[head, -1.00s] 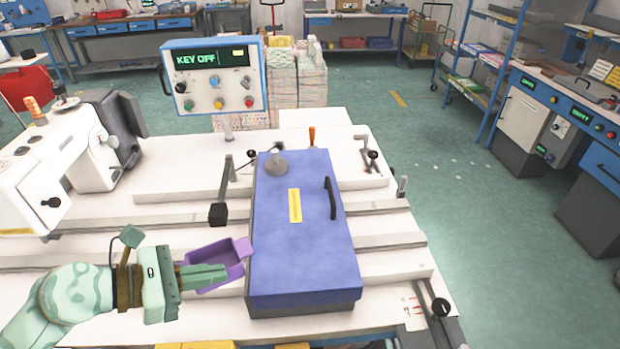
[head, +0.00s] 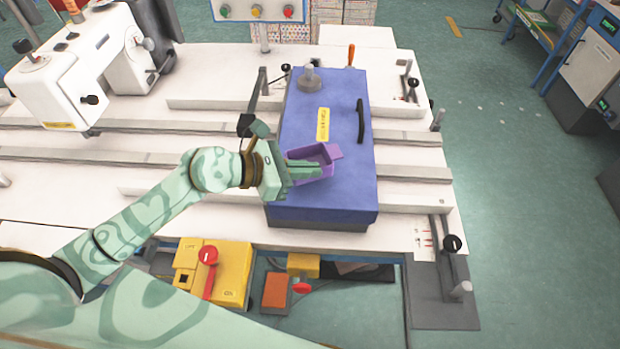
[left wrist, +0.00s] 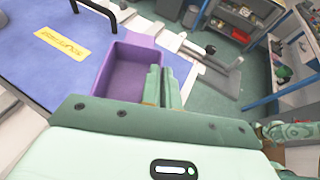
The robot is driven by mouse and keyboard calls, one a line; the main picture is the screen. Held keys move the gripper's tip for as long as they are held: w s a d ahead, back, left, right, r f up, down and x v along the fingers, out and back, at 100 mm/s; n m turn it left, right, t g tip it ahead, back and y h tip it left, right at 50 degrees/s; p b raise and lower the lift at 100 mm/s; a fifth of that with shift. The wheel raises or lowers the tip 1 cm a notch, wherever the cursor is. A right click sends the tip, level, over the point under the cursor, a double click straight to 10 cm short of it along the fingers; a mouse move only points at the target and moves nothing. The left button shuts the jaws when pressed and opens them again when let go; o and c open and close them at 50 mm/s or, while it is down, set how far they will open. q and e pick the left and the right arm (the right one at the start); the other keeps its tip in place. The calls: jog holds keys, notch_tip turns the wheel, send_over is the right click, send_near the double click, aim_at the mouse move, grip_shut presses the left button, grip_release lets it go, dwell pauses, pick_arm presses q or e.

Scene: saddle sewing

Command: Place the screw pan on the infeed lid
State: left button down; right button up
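The screw pan is a purple open tray (head: 322,154), seen empty inside in the left wrist view (left wrist: 128,72). My left gripper (head: 318,170) is shut on one side wall of the pan, with its two fingers (left wrist: 161,88) close together there. The infeed lid (head: 345,190) is the blue top of a box, with a yellow label and a dark handle; it fills the upper left of the left wrist view (left wrist: 40,75). My right gripper is not visible.
A dark handle (head: 360,121) and a grey knob (head: 309,78) stand up from the lid. A black-ended lever (head: 246,124) is close to its left edge. A white sewing machine (head: 75,70) is at the left. The lid's front right part is bare.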

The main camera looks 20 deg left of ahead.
aim_at(311, 180)
pick_arm(q)
jog(key=f, duration=0.2)
jog(key=f+b, duration=0.1)
jog(key=f, duration=0.1)
jog(key=shift+w+d, duration=0.25)
jog(key=shift+w, duration=0.1)
jog(key=c, duration=2.1)
grip_release()
jog(key=shift+f, duration=0.15)
jog(key=o, duration=0.5)
jog(key=shift+c, duration=0.2)
